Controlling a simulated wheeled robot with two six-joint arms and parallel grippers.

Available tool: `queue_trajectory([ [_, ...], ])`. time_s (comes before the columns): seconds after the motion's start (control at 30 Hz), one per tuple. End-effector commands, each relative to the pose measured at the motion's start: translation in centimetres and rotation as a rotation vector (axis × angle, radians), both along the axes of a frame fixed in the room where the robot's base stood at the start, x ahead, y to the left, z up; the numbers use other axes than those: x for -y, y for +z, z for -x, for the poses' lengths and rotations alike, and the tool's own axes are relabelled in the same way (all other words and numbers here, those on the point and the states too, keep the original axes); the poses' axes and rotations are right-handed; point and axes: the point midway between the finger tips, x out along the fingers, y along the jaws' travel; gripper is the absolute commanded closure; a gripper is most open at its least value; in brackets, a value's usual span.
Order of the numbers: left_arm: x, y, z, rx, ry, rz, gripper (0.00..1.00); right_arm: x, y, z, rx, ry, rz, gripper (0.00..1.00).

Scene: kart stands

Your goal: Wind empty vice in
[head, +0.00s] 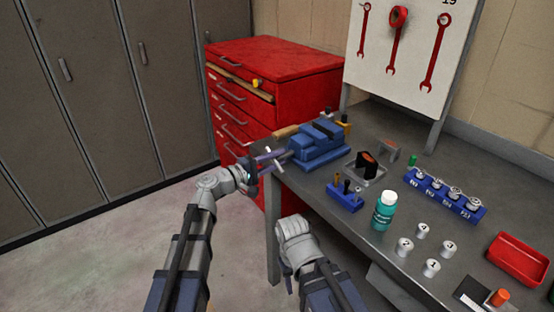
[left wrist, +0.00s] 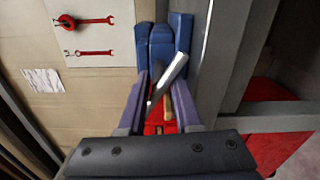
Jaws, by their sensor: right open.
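The blue vice (head: 318,145) stands at the bench's left end, and its blue jaws (left wrist: 161,42) show in the left wrist view. Its pale handle bar (head: 274,165) sticks out towards my left gripper (head: 268,159). In the left wrist view the bar (left wrist: 170,78) slants between the two purple fingers of my left gripper (left wrist: 160,95). I cannot tell whether they press on it. Nothing clear shows held in the vice jaws. My right gripper (head: 294,228) is low in front of the bench, apart from everything, with its fingers mostly hidden.
On the bench are a blue tool holder (head: 345,197), a teal bottle (head: 384,212), several white weights, a blue weight rack (head: 445,196) and a red tray (head: 520,258). A red drawer cabinet (head: 290,60) stands behind the vice. The floor at left is clear.

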Motion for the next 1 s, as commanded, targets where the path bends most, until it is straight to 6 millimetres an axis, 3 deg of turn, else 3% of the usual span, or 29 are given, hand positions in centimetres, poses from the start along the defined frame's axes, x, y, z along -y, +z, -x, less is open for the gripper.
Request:
queue_trajectory([
  [0.17, -0.1, 0.1, -0.1, -0.002, 0.003, 0.004, 0.49, 0.0, 0.0, 0.0, 0.0, 0.0, 0.0, 0.5],
  [0.47, -0.3, 0.0, 0.1, 0.0, 0.003, 0.002, 0.48, 0.0, 0.0, 0.0, 0.0, 0.0, 0.0, 0.5],
  [1.0, -6.1, 0.0, 4.3, -0.001, 0.003, 0.003, 0.48, 0.0, 0.0, 0.0, 0.0, 0.0, 0.0, 0.5],
])
